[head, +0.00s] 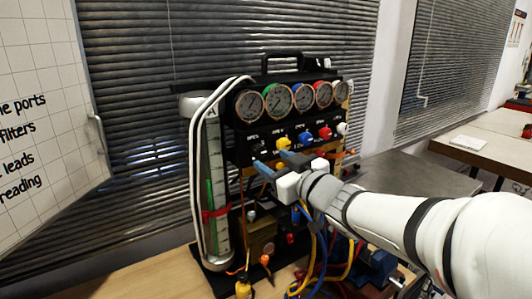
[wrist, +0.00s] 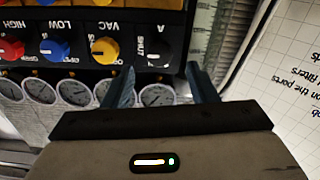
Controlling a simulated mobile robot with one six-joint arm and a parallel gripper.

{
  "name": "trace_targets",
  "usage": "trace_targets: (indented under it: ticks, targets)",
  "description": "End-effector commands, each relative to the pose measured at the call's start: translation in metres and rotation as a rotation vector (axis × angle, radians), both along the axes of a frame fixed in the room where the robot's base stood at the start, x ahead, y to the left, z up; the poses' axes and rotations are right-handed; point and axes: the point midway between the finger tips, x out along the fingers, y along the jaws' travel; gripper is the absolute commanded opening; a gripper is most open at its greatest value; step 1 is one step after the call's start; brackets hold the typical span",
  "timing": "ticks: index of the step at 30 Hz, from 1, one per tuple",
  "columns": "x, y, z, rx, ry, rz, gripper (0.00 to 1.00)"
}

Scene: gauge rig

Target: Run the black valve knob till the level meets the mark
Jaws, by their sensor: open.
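The black valve knob (wrist: 157,58) is on the dark panel, by the SHUT lettering in the wrist view. It is hard to pick out against the black panel (head: 243,152) in the head view. My gripper (head: 272,161) is open in front of the panel. In the wrist view its fingertips (wrist: 158,73) are to either side of the knob in the picture; I cannot tell whether they touch it. The clear level tube (head: 211,150) stands upright at the rig's left. A green strip (head: 210,192) shows in it, above and below a red band (head: 215,213); the exact level is unclear.
Yellow (head: 283,143), blue (head: 304,138), red (head: 325,133) and white (head: 342,128) knobs line the panel beside the black one. Several round gauges (head: 278,99) sit above. White hoses (head: 200,130) run along the tube. Coloured hoses (head: 313,262) crowd the rig's base.

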Motion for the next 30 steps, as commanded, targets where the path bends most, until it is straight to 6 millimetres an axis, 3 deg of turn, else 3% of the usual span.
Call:
trace_targets:
  ticks: [9,21,30]
  targets:
    - [0.04,0.027,0.0,0.0,0.002,-0.001,0.52]
    - [0.048,0.031,0.0,-0.001,0.001,-0.005,0.52]
    - [0.048,0.031,-0.001,-0.001,0.001,-0.005,0.29]
